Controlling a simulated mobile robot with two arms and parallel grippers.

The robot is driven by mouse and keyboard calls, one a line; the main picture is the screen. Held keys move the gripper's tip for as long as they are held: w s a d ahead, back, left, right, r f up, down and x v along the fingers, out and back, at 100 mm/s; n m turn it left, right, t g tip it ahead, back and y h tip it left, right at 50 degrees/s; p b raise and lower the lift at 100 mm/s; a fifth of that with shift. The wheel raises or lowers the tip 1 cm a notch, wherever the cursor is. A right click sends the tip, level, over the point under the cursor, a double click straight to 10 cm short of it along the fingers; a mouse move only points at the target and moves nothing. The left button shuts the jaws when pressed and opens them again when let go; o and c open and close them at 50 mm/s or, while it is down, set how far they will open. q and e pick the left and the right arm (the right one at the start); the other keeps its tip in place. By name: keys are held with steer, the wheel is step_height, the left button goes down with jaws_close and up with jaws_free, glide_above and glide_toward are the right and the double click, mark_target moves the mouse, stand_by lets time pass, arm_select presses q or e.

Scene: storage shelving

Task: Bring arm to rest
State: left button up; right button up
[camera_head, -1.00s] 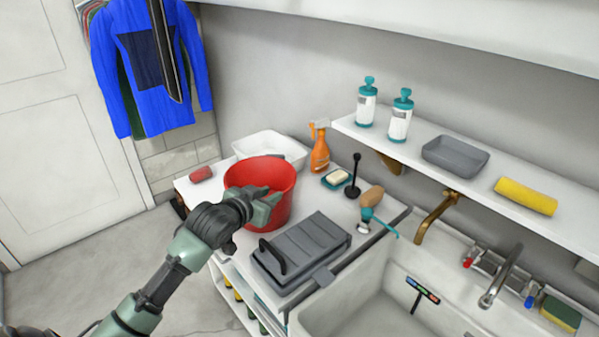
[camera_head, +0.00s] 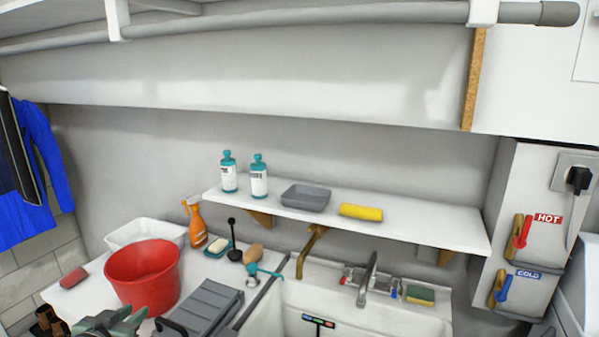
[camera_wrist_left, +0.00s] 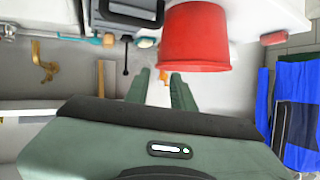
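My left gripper (camera_head: 122,320) shows at the bottom left of the head view, in front of the red bucket (camera_head: 145,278). In the left wrist view its two fingers (camera_wrist_left: 160,88) are spread with nothing between them, so it is open and empty. The red bucket stands on the white counter and also shows in the wrist view (camera_wrist_left: 196,36), beyond the fingertips and apart from them as far as I can tell. Most of my left arm is outside the head view. My right gripper is in neither view.
A grey lidded box (camera_head: 205,310), a white tub (camera_head: 147,232), an orange spray bottle (camera_head: 196,227) and a soap dish (camera_head: 217,247) crowd the counter. The sink (camera_head: 350,320) is to the right. A wall shelf (camera_head: 420,229) holds two bottles, a grey tray (camera_head: 306,198) and a yellow roll (camera_head: 361,212).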

arm_select(q)
steer(key=s+a+f+g, duration=0.1)
steer(key=s+f+g, duration=0.15)
steer(key=f, duration=0.95)
steer(key=s+f+g, duration=0.1)
steer(key=s+f, duration=0.3)
steer(key=f, duration=0.9)
steer(key=s+d+f+g, duration=0.3)
steer(key=s+f, duration=0.8)
steer(key=f, duration=0.4)
steer(key=s+d+f+g, duration=0.2)
steer(key=s+d+f, duration=0.2)
steer(key=s, duration=0.7)
steer(key=s+d+f+m+g, duration=0.1)
steer(key=s+d+f+g, duration=0.1)
steer(key=s+f, duration=0.6)
steer(key=s+d+f+g, duration=0.2)
steer(key=s+d+f, duration=0.3)
steer(key=s, duration=1)
step_height(320, 180, down, 2)
steer(key=shift+s+d+m+h, duration=0.3)
steer(key=shift+s+h, duration=0.1)
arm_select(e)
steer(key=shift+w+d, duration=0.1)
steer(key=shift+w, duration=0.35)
